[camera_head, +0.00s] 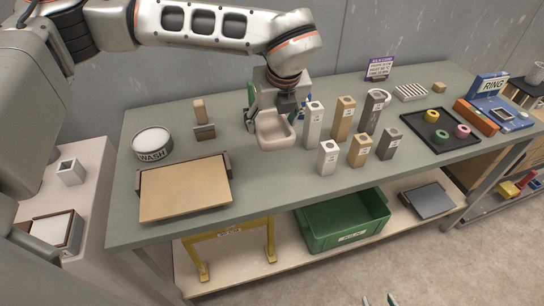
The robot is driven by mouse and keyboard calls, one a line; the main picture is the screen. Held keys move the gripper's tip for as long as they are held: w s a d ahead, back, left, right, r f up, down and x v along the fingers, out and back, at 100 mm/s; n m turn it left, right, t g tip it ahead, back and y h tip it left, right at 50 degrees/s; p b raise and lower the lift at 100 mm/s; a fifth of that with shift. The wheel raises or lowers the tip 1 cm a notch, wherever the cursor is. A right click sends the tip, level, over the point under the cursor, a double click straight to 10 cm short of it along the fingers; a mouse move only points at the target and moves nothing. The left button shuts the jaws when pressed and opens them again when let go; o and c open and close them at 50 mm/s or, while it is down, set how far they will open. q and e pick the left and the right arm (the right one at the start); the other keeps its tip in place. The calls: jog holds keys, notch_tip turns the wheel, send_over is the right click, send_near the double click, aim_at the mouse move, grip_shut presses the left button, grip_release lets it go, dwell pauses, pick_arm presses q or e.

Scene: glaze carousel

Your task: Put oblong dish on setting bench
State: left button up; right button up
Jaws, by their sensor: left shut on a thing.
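The oblong dish (274,133) is a pale pinkish-beige, shallow vessel in the middle of the head view. My left gripper (276,116) comes down from above and is shut on its far side. The dish is over the long grey-green table (280,172); whether it touches the tabletop I cannot tell. No label here marks a setting bench, so I cannot tell which surface it is.
Several upright blocks (328,157) stand just right of the dish. A tan board (185,188) and a white WASH bowl (152,144) are to the left. A black tray (440,133) with coloured rings is at right. A green crate (345,222) sits on the shelf below.

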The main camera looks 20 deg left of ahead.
pick_arm(q)
notch_tip(320, 180, down, 8)
jog(key=shift+f, duration=0.15)
notch_tip(320, 180, down, 4)
jog(key=shift+f+p, duration=0.15)
jog(key=shift+p, duration=0.25)
jog(key=o, duration=1.3)
pick_arm(e)
jog(key=shift+w+a+r, duration=0.15)
jog(key=shift+w+r, duration=0.2)
jog(key=shift+r, duration=0.4)
pick_arm(q)
jog(key=v, duration=1.1)
jog(key=shift+s+d+r+b, duration=0.15)
jog(key=shift+r+b, duration=0.1)
jog(key=shift+b, duration=0.15)
jog(key=shift+s+r, duration=0.1)
jog(key=shift+r, duration=0.15)
pick_arm(e)
jog(key=shift+f, duration=0.45)
jog(key=shift+s, duration=0.1)
